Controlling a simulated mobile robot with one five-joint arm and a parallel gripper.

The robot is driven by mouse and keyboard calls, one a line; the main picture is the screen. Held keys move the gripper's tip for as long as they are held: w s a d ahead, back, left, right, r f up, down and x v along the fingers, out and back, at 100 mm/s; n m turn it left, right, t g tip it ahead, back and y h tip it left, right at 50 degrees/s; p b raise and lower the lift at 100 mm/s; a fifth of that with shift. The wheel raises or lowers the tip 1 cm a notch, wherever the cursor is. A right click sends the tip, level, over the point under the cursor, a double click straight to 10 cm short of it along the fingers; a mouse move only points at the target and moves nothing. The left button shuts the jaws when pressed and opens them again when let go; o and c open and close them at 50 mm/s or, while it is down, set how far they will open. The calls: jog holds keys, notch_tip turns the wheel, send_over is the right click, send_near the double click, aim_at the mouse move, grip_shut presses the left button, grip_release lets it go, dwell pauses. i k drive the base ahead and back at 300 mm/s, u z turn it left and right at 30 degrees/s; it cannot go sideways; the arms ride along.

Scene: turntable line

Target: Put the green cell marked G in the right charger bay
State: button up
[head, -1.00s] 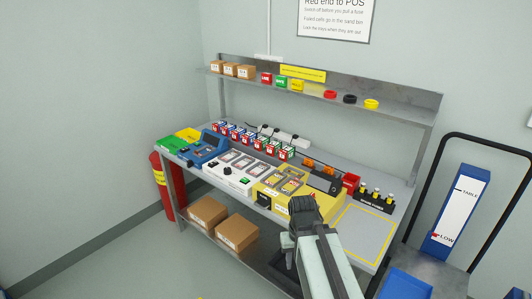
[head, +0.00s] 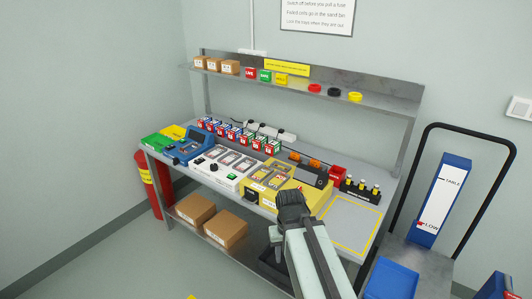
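A row of small cells (head: 233,133) with red, blue and green faces and white labels stands along the back of the bench. Their letters are too small to read, so I cannot tell which is marked G. In front are a white unit with framed bays (head: 226,172) and a yellow unit with bays (head: 286,184); I cannot tell for certain which is the charger. My gripper (head: 291,197) is dark and seen from behind, in front of the yellow unit in the picture. Its fingers are hidden, and no held cell shows.
A blue device (head: 187,147) and green and yellow pads stand at the bench's left. A small red bin (head: 337,175) and a black rack (head: 361,191) are at the right, behind a yellow-outlined clear area (head: 352,224). A shelf (head: 300,87) overhangs the back.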

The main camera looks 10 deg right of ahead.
aim_at(228, 161)
jog(key=u, duration=0.25)
jog(key=i, duration=0.5)
jog(key=u, duration=1)
jog(key=i, duration=2.7)
jog(key=z, duration=0.4)
jog(key=k, duration=0.65)
jog(key=z, duration=0.2)
jog(key=i, duration=0.65)
jog(key=u, duration=0.1)
